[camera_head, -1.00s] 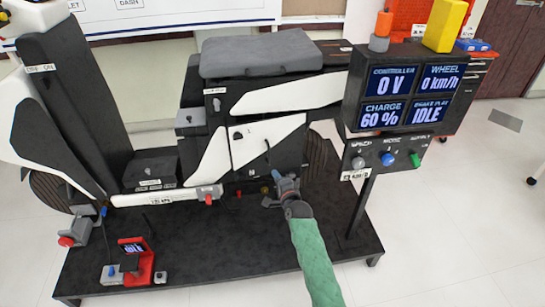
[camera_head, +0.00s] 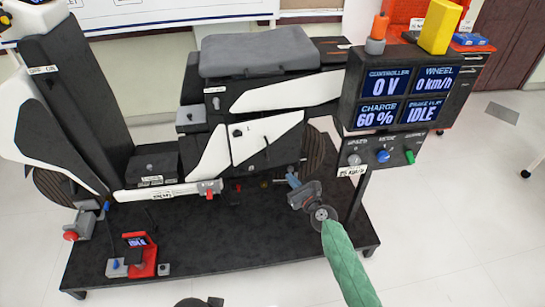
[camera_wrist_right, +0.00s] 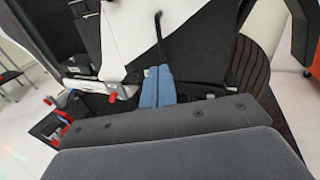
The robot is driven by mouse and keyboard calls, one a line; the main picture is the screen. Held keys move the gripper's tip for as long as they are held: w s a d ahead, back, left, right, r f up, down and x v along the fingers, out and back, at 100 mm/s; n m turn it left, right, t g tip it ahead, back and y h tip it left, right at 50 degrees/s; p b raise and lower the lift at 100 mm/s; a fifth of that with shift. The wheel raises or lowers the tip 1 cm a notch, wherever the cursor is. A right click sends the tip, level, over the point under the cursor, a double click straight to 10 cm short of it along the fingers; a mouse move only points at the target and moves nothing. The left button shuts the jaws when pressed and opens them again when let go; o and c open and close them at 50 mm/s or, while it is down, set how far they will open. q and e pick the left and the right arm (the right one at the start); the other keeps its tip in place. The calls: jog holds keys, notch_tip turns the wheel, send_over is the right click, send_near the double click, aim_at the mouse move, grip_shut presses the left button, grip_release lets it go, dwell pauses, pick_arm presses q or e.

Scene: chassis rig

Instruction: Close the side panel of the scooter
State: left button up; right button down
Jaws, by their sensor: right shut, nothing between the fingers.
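The scooter's side panel (camera_head: 265,133) is the white and black piece below the seat, with a small dark mark on its white face. It looks flush with the body or nearly so; I cannot tell whether a thin gap remains. In the right wrist view the white panel (camera_wrist_right: 122,30) is ahead of the fingers, with a thin black handle (camera_wrist_right: 159,25) at its right. My right gripper (camera_head: 292,180) is shut and empty, low and right of the panel, apart from it. Its blue fingers show together in the wrist view (camera_wrist_right: 158,88).
A display box (camera_head: 405,90) with a knob panel (camera_head: 385,152) stands on a post to the right. The scooter stands on a black platform (camera_head: 190,245). A small red stand (camera_head: 142,262) is at its front left. The platform's front middle is mostly clear.

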jog(key=m, duration=0.1)
send_near(268, 151)
jog(key=x, duration=0.5)
pick_arm(q)
jog(key=shift+d+f, duration=0.2)
jog(key=shift+f, duration=0.05)
pick_arm(e)
jog(key=shift+x, duration=0.95)
jog(key=shift+d+f, duration=0.1)
jog(key=shift+f, duration=0.1)
jog(key=shift+w+a+b, duration=0.3)
jog(key=shift+w+a, duration=0.05)
jog(key=shift+w, duration=0.1)
jog(key=shift+x, duration=0.8)
jog(key=shift+w+a, duration=0.1)
jog(key=shift+a, duration=0.1)
pick_arm(q)
jog(key=shift+w+d+f, duration=0.1)
jog(key=shift+d+f, duration=0.3)
jog(key=shift+d, duration=0.25)
pick_arm(e)
jog(key=shift+r, duration=0.2)
pick_arm(q)
jog(key=shift+a, duration=0.1)
pick_arm(e)
jog(key=shift+w, duration=0.1)
